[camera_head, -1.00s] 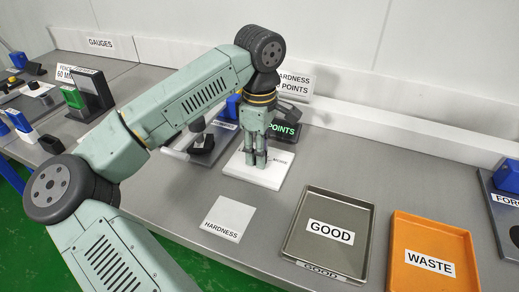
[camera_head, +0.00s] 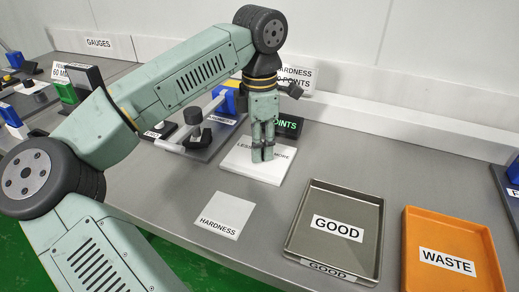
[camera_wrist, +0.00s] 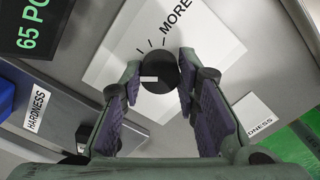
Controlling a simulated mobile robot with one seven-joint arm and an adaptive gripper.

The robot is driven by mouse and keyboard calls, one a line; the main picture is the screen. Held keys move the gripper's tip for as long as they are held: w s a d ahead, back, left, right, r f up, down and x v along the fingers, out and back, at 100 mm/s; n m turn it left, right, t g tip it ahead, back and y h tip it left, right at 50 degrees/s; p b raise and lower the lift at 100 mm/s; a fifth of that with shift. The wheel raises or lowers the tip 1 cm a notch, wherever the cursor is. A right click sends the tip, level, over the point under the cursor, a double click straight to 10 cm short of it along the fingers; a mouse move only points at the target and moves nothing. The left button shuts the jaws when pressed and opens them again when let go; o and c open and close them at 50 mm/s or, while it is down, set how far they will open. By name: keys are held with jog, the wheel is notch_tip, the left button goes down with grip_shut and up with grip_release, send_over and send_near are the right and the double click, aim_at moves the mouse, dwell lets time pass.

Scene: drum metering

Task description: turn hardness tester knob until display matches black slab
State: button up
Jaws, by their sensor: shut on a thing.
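The hardness tester's round black knob (camera_wrist: 157,74), with a white mark on its side, stands on a white plate (camera_head: 240,168) printed LESS and MORE. My gripper (camera_head: 262,156) points down over the plate and hides the knob in the head view. In the wrist view, my gripper (camera_wrist: 159,82) has its fingers on both sides of the knob, shut on it. The black display (camera_wrist: 35,28) shows green text beginning "65 PO"; the rest is cut off. I cannot pick out the black slab for certain.
A HARDNESS card (camera_head: 220,216) lies in front of the plate. A grey GOOD tray (camera_head: 301,225) and an orange WASTE tray (camera_head: 411,265) are at the right. A blue-and-black device (camera_head: 197,135) is close on the left. A white HARDNESS POINTS sign (camera_head: 300,78) stands behind.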

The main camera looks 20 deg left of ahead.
jog(key=shift+n+b, duration=0.8)
jog(key=shift+n, duration=1.4)
jog(key=o, duration=1.2)
jog(key=shift+c, duration=0.2)
jog(key=shift+r, duration=0.1)
notch_tip(320, 180, up, 12)
